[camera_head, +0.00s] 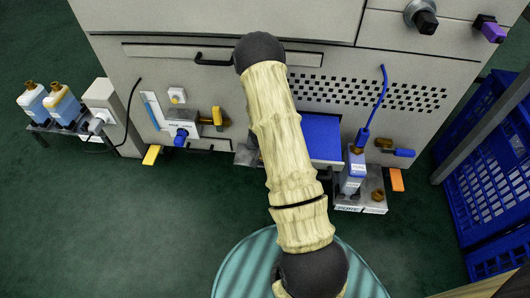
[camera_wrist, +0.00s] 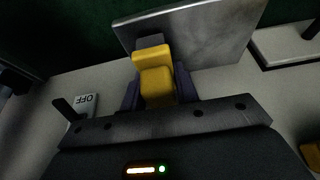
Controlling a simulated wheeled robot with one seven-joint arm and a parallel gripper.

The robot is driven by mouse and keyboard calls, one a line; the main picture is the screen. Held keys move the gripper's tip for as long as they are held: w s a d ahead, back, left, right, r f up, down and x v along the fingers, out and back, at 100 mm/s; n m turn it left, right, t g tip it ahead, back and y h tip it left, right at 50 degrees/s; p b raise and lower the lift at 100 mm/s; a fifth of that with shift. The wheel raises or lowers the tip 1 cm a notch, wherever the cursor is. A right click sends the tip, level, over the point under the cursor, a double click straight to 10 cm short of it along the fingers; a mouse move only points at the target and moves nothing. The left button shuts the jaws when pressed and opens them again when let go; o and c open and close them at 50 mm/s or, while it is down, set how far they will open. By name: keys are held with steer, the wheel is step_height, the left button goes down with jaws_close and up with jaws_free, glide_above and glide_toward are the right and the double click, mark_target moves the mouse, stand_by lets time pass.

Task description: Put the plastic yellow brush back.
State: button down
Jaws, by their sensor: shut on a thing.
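In the wrist view, my gripper (camera_wrist: 157,88) has its dark fingers closed on both sides of a blocky yellow piece, which I take for the plastic yellow brush (camera_wrist: 153,72). The brush's far end lies against or just in front of a grey metal plate (camera_wrist: 215,35); I cannot tell whether they touch. In the head view, my arm runs up the middle and hides the gripper and the held brush. A yellow-orange piece (camera_head: 217,117) shows beside a grey fitting on the machine's front, left of my arm.
The grey machine (camera_head: 180,60) fills the back. A blue panel (camera_head: 322,138) and a bottle with a blue hose (camera_head: 353,172) are right of my arm. Blue crates (camera_head: 490,160) stand at right, bottles (camera_head: 62,105) at left. A switch plate marked OFF (camera_wrist: 86,101) is near my gripper.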

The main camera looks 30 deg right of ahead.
steer(key=shift+f, duration=0.35)
steer(key=c, duration=1.1)
jaws_free()
steer(key=shift+o, duration=0.2)
steer(key=p+v, duration=0.6)
steer(key=v, duration=0.6)
steer(key=shift+a+r, duration=0.15)
steer(key=shift+r, duration=0.05)
